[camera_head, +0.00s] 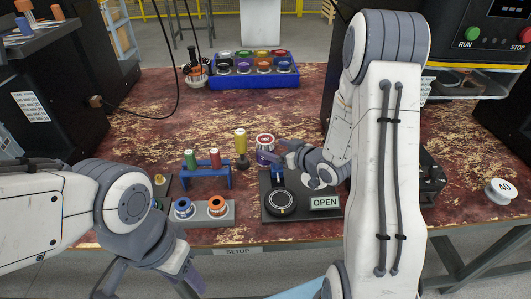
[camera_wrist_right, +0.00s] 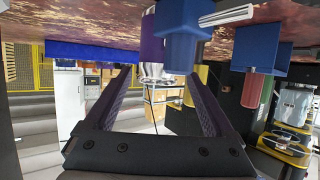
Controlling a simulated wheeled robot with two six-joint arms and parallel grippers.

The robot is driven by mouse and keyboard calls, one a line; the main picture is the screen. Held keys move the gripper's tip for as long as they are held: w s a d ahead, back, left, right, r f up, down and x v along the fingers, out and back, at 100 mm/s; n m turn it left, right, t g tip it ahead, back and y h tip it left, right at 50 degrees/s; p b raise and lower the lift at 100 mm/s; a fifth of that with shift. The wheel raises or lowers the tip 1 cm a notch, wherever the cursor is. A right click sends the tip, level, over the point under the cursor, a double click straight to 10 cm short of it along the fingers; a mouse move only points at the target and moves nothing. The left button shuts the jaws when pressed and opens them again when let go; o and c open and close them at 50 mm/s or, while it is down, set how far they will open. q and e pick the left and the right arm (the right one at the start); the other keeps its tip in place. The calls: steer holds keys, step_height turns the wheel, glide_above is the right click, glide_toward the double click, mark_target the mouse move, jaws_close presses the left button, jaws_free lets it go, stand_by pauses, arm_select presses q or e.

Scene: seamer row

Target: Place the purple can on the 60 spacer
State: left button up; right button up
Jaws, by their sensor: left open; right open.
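A purple-bodied can (camera_head: 264,157) with a pale and reddish top stands upright on the table, left of my right gripper. My right gripper (camera_head: 285,153) is open, its fingers pointing left toward this can. I cannot tell whether they touch it. In the right wrist view, which appears upside down, a dark purple shape (camera_wrist_right: 152,38) shows between the open fingers. My left gripper (camera_head: 150,279) is open and empty at the bottom left. A white spool marked 40 (camera_head: 500,191) stands at the far right; no mark 60 is legible.
The blue tray (camera_head: 255,83) holds several coloured cans at the back. A yellow pin (camera_head: 240,142) and a blue rack (camera_head: 206,180) stand left of the can. A black fixture with an OPEN sign (camera_head: 325,202) lies in front. The back middle of the table is clear.

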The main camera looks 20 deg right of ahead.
steer(key=shift+f+x, duration=0.2)
steer(key=shift+x, duration=2.6)
steer(key=shift+s+d, duration=0.1)
steer(key=c, duration=1.2)
